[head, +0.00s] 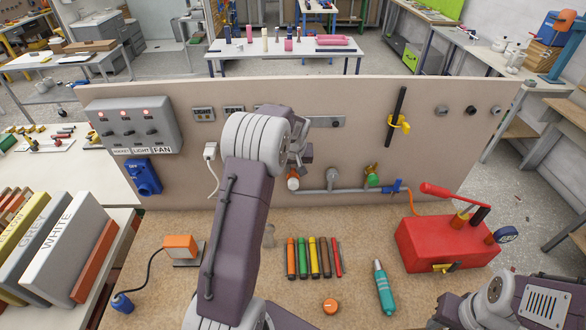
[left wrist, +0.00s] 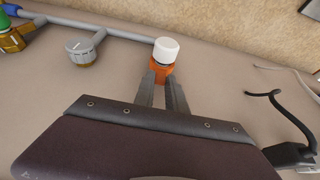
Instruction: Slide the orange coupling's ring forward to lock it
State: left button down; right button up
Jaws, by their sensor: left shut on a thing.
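The orange coupling (head: 293,183) sits at the left end of a grey pipe on the upright panel, partly hidden by my left wrist in the head view. In the left wrist view the orange coupling (left wrist: 161,74) has a white end piece (left wrist: 166,49) beside it. My left gripper (left wrist: 163,84) is shut on the orange coupling, one finger on each side of it. In the head view my left gripper (head: 302,160) is mostly hidden behind its own wrist. My right arm shows at the bottom right, but its fingers cannot be made out.
The grey pipe carries a grey round fitting (head: 332,178), a green-handled valve (head: 373,176) and a blue valve (head: 392,188). A red pump box (head: 440,242) stands at the right. Several coloured markers (head: 314,258) and a teal tool (head: 383,287) lie on the bench.

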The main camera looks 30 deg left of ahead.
pick_arm(q)
jog(key=c, duration=1.4)
grip_release()
jog(key=shift+f, duration=0.15)
jog(key=shift+o, duration=0.2)
jog(key=b+v, duration=0.1)
jog(key=v, duration=0.8)
jog(key=shift+w, duration=0.1)
